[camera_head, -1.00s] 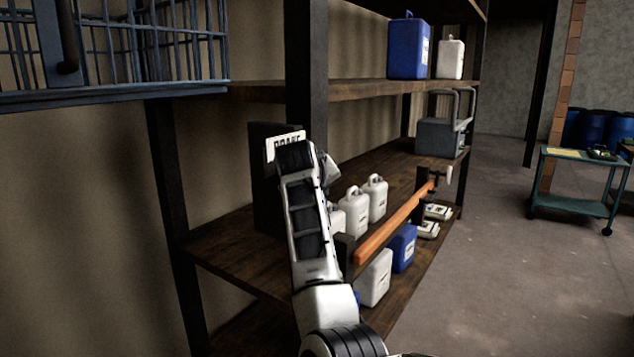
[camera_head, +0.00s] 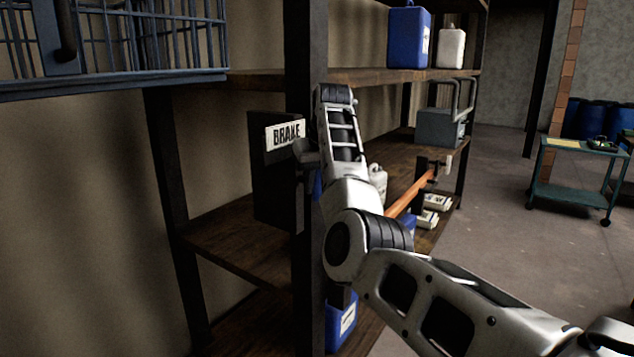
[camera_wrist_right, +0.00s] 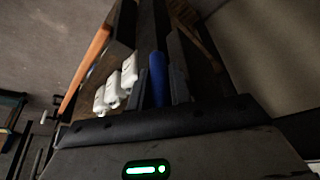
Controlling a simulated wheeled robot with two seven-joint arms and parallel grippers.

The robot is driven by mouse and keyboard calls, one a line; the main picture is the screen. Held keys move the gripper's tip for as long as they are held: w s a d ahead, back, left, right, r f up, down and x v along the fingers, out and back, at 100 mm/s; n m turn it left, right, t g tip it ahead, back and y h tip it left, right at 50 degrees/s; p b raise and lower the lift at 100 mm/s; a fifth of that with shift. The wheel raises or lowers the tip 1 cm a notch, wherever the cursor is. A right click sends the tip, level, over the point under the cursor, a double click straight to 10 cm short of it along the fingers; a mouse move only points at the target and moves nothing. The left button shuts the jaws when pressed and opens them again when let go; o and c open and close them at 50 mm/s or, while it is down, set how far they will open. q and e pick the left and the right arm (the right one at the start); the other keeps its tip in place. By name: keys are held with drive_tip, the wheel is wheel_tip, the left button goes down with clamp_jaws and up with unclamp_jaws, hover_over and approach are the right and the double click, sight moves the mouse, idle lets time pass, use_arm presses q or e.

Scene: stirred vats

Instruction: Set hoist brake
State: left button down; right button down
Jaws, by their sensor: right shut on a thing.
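My left gripper is not in view.
A blue wire basket (camera_head: 130,85) hangs at upper left. White jugs (camera_head: 377,184), an orange bar (camera_head: 408,197) and a grey box (camera_head: 440,128) are on or along the shelves behind my right arm. A green cart (camera_head: 575,190) stands right on open floor.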

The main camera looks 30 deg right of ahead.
idle(0.5)
drive_tip(key=c, duration=1.3)
unclamp_jaws()
use_arm(q)
drive_tip(key=b, duration=0.1)
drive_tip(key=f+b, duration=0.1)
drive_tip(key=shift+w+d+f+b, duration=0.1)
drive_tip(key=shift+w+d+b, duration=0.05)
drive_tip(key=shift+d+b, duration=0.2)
use_arm(e)
drive_tip(key=v, duration=1.6)
drive_tip(key=shift+d, duration=0.2)
